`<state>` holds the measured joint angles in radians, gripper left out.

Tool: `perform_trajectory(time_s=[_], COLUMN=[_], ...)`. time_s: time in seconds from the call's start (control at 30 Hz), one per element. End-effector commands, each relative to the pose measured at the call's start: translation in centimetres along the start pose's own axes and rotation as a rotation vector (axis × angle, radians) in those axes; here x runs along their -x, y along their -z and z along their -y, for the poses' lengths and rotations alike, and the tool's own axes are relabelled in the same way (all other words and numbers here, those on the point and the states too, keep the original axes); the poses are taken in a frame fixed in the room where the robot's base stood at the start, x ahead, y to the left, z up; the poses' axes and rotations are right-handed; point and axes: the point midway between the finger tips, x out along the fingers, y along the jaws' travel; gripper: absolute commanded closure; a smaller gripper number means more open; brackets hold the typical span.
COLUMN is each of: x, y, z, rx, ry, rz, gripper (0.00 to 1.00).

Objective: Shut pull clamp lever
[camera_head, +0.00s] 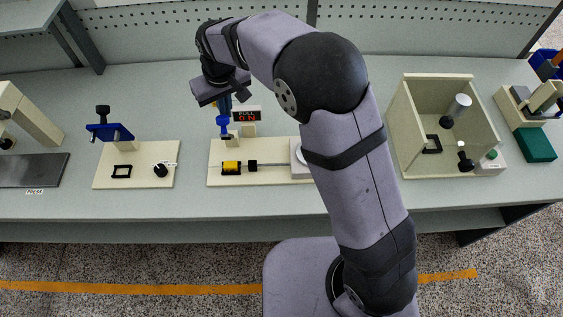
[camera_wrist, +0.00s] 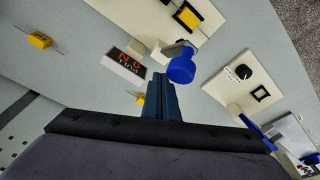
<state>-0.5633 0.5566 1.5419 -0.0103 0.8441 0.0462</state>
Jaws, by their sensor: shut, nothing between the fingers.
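The pull clamp lever has a blue knob (camera_head: 223,122) that stands up at the back left of the pull station's cream base (camera_head: 270,177). The knob also shows in the wrist view (camera_wrist: 183,69), on a short grey arm. A yellow block (camera_head: 231,167) lies on the base in front of the lever, beside a small black piece (camera_head: 252,165). My gripper (camera_head: 225,106) is shut and empty, just above and behind the knob. In the wrist view its dark blue fingers (camera_wrist: 163,84) end close to the knob; whether they touch it I cannot tell.
The PULL display (camera_head: 246,114) stands close behind the lever. To the left is another cream station with a blue lever (camera_head: 110,132) and black knob (camera_head: 160,171). An open-topped cream box (camera_head: 437,77) stands to the right. Bare bench lies between the stations.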

Motion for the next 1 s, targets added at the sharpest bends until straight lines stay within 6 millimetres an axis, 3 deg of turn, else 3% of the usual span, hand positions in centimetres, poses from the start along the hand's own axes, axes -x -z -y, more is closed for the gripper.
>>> perform_trajectory(time_s=[1.0], x=[0.8], y=[-3.9], z=[2.3], rx=[0.002], ry=[0.000], rz=[-0.002], gripper=[1.00])
